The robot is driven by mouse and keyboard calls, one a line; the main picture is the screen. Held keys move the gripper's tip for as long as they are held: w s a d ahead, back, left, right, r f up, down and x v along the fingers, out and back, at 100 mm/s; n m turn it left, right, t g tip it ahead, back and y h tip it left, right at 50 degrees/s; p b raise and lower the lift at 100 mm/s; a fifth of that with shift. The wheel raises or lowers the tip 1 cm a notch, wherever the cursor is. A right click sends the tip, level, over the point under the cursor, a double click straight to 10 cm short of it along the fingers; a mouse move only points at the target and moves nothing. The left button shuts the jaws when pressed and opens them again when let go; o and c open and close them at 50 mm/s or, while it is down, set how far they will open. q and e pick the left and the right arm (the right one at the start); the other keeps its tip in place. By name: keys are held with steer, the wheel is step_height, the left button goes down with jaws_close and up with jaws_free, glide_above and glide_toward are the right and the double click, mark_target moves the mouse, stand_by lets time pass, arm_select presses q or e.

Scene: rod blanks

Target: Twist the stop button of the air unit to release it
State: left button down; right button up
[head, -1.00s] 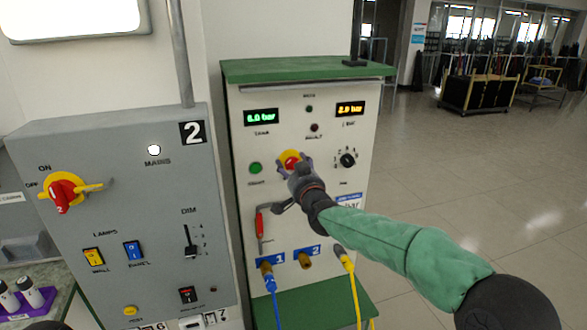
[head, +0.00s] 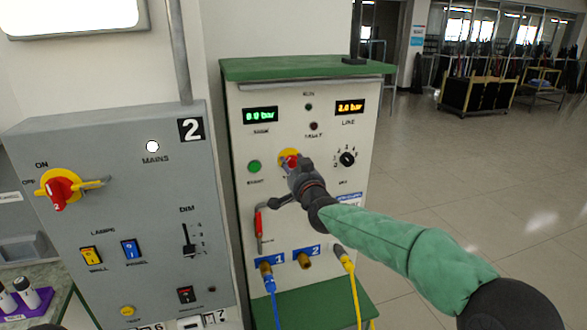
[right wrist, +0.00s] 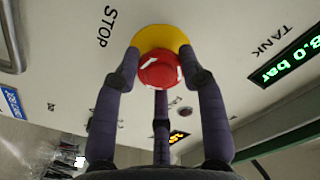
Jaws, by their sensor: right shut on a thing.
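The stop button (head: 290,159) is a red mushroom knob on a yellow ring, on the white front panel of the air unit (head: 331,196). My right gripper (head: 298,167) reaches it from the lower right. In the right wrist view the red knob (right wrist: 160,72) sits among my dark fingers, with the yellow ring (right wrist: 160,37) behind it and the word STOP beside it. The right gripper is shut on the knob. Its far side is hidden.
A grey switch box (head: 142,222) with a red-yellow rotary switch (head: 60,194) stands to the left. A green push button (head: 254,166), a selector knob (head: 347,159) and a red-handled lever (head: 258,222) surround the button. Blue and yellow hoses (head: 352,290) hang below. Open floor lies right.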

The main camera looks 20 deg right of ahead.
steer(key=shift+a+f, duration=0.15)
steer(key=shift+f, duration=0.2)
steer(key=o, duration=1.1)
steer(key=shift+w, duration=0.1)
steer(key=shift+o, duration=0.2)
steer(key=shift+r, duration=0.1)
steer(key=shift+r, duration=0.1)
steer(key=s, duration=1.2)
steer(key=shift+d, duration=0.2)
